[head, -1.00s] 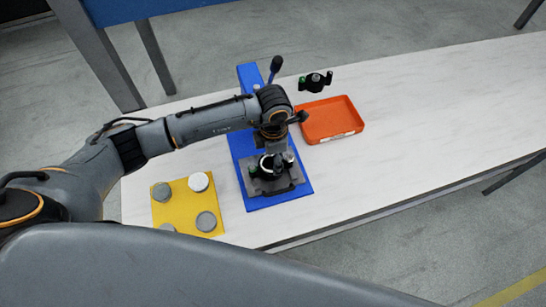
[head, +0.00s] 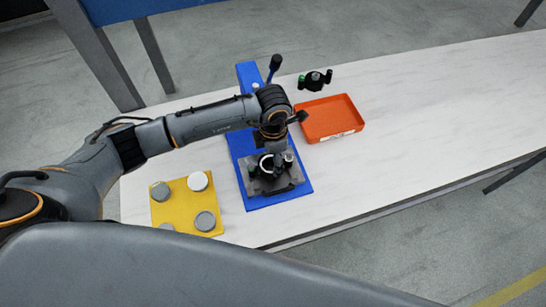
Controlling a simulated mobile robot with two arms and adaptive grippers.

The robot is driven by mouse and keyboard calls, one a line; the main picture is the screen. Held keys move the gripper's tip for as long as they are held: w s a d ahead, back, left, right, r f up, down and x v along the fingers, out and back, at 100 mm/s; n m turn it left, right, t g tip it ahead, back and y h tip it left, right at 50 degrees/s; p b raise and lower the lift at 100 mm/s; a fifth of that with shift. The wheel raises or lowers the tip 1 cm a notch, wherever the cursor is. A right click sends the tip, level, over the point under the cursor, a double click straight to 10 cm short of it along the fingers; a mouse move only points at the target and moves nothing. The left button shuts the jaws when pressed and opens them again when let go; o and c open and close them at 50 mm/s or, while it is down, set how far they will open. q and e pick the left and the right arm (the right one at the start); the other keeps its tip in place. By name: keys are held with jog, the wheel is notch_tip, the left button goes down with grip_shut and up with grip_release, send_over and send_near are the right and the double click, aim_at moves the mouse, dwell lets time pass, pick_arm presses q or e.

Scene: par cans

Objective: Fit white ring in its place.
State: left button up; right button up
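A pale ring-like edge (head: 264,160), probably the white ring, shows in part at the grey fixture (head: 290,182) on the blue base plate (head: 247,100). My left gripper (head: 272,165) points down right over this fixture, at the pale edge. Its fingers blend with dark parts there, so I cannot tell whether they are closed on the ring. The ring's far side and its seat are hidden by the gripper. My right gripper is not in view.
A yellow mat (head: 180,210) at left holds a white disc (head: 197,181) and several grey discs. An orange tray (head: 330,119) and a black part with two posts (head: 315,80) are right of the blue base. A lever (head: 275,63) stands at its back. The table's right side is clear.

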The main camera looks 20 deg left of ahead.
pick_arm(q)
jog(key=o, duration=0.6)
jog(key=shift+r, duration=0.15)
notch_tip(320, 180, up, 12)
dwell(0.5)
jog(key=shift+f, duration=0.2)
